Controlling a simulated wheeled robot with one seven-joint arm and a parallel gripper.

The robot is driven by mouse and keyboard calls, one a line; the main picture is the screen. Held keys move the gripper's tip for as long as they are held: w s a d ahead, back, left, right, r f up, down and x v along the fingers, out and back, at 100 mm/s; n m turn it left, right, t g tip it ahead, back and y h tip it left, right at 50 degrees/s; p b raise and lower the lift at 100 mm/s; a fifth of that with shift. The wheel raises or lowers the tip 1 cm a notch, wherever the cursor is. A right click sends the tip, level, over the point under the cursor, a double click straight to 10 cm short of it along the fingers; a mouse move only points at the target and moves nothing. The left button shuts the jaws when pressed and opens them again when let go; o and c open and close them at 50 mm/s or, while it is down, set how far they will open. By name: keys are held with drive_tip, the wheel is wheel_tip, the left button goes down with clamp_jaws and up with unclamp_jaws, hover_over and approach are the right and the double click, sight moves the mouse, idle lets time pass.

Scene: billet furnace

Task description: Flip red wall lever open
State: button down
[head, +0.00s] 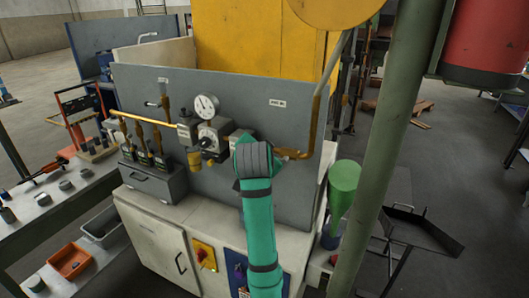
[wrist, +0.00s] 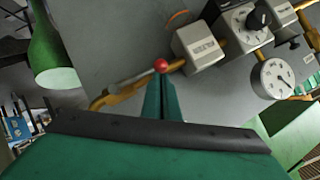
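A small red ball knob (wrist: 161,65) shows in the wrist view in front of the grey panel. A thin pale rod runs from near it down to the left, beside the brass pipe (wrist: 125,94). My gripper (wrist: 160,82) is in dark green covering; its narrow fingers lie side by side, looking shut, with their tips at or just below the knob in the picture. Whether they touch the knob I cannot tell. In the head view my green-sleeved arm hides the fingers and the knob, in front of the grey panel (head: 150,85).
A pressure gauge (head: 206,107), which also shows in the wrist view (wrist: 272,78), and a grey box (wrist: 198,44) sit beside the knob along the pipe. A green funnel (head: 343,183) and a green post (head: 395,130) stand at right. A yellow-red switch (head: 204,256) is below.

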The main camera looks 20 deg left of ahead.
drive_tip(key=s+r, duration=0.8)
drive_tip(key=r, duration=0.1)
drive_tip(key=shift+s+d, duration=0.35)
drive_tip(key=shift+r, duration=0.1)
idle(0.5)
